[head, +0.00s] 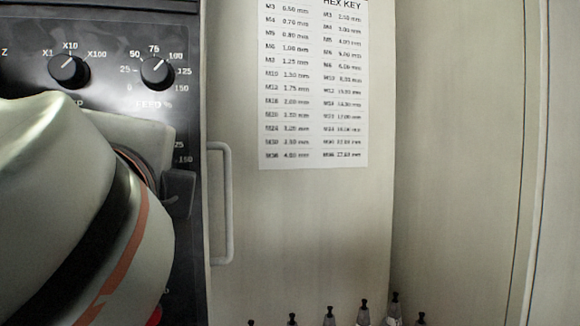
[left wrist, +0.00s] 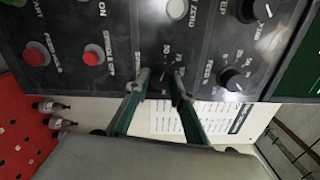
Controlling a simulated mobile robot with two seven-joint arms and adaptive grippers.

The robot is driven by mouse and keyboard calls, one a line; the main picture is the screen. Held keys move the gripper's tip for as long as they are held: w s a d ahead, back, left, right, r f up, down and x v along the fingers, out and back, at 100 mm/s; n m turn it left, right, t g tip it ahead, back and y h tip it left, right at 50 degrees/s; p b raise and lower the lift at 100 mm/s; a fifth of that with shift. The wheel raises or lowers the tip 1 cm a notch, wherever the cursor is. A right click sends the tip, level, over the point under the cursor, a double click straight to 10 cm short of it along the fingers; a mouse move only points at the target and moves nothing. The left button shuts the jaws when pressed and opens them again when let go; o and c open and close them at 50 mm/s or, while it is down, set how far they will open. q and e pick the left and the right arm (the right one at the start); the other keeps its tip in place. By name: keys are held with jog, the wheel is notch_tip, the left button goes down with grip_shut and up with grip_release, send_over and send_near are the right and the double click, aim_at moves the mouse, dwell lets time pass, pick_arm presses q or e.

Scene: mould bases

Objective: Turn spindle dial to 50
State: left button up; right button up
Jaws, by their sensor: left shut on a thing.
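The spindle dial (left wrist: 163,76) is a dark round knob on the black control panel (left wrist: 110,62). In the left wrist view my left gripper (left wrist: 160,88) has its two fingers on either side of it, shut on it. Some scale numbers show beside the dial, but I cannot read its pointer setting. In the head view my left arm covers the dial, and one dark finger (head: 178,192) shows below the right end of the dial's scale. My right gripper is in neither view.
The feed dial (head: 157,72) and the step dial (head: 69,70) sit above the spindle dial. Red buttons (left wrist: 93,56) are also on the panel. A door handle (head: 227,205) stands out just right of the panel. A hex key chart (head: 315,90) hangs beyond it.

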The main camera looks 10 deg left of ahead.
pick_arm(q)
jog(key=shift+n, duration=0.8)
jog(key=o, duration=1.1)
jog(key=shift+w, duration=0.1)
